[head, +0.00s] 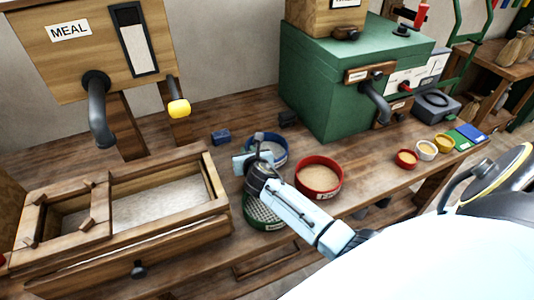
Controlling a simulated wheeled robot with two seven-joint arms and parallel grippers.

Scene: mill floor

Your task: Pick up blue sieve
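The blue sieve (281,157) stands on the wooden bench, behind a green sieve (263,217) and left of a red sieve (319,177). My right arm comes in from the lower right, and its gripper (254,156) is at the left front side of the blue sieve. The gripper hides part of the blue sieve's rim and wall. I cannot tell whether the fingers touch the rim or are closed on it. My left gripper is not in view.
A wooden box with pale meal (165,205) fills the left front, below the meal hopper (85,45). A green machine (325,90) stands behind. Small bowls (427,150) stand at right.

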